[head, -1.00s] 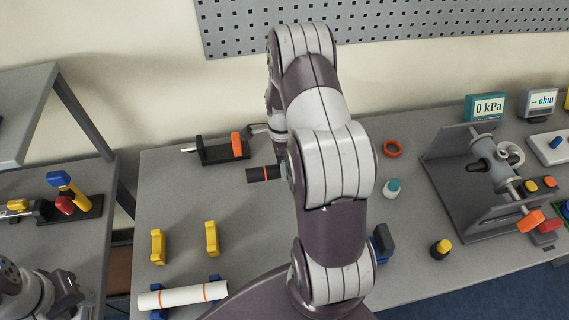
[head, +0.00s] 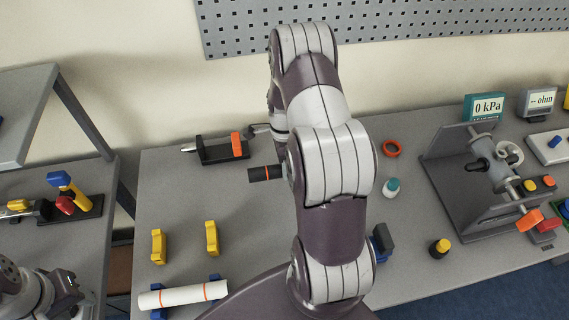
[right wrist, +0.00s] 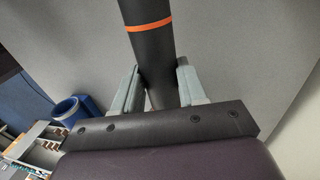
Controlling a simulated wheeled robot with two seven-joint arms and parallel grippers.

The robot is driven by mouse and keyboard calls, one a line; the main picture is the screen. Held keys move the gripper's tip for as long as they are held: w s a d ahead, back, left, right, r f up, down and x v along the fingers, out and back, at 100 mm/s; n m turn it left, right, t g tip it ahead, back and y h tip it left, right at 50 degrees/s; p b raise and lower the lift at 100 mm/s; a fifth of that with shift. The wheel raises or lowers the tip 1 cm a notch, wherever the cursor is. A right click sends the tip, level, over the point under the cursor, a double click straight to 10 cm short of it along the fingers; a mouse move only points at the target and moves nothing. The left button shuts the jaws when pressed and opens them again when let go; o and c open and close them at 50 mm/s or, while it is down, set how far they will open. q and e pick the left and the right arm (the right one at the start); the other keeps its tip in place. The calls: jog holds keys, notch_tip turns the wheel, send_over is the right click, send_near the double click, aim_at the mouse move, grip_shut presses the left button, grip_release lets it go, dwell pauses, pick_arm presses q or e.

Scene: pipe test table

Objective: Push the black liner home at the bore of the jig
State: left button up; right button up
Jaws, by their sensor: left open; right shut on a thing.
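The black liner (head: 265,173) is a dark tube with an orange band. It points left out of my right gripper, which the arm mostly hides in the head view. In the right wrist view the liner (right wrist: 149,45) runs up from between the fingers of my right gripper (right wrist: 160,88), which is shut on it. A blue hollow cylinder (right wrist: 72,111) shows left of the fingers. A blue and dark block (head: 382,243) is partly hidden behind my right arm. I cannot tell which thing is the jig, and no bore shows at the liner's end. My left gripper (head: 70,294) is open at the lower left.
A black fixture with an orange handle (head: 222,150) stands behind the liner. Yellow supports (head: 158,247) and a white pipe (head: 183,295) are at front left. An orange ring (head: 392,148), a teal-capped bottle (head: 391,188) and a valve rig (head: 470,200) stand to the right.

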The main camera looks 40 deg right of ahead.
jog(key=shift+d, duration=0.2)
jog(key=shift+s+d, duration=0.35)
jog(key=shift+d, duration=0.15)
jog(key=shift+s+d, duration=0.15)
jog(key=shift+d, duration=0.15)
jog(key=o, duration=1.3)
jog(key=shift+s, duration=0.1)
notch_tip(320, 180, up, 12)
jog(key=w+d+p, duration=0.1)
jog(key=w, duration=0.1)
jog(key=shift+d+r, duration=0.15)
jog(key=shift+r, duration=0.1)
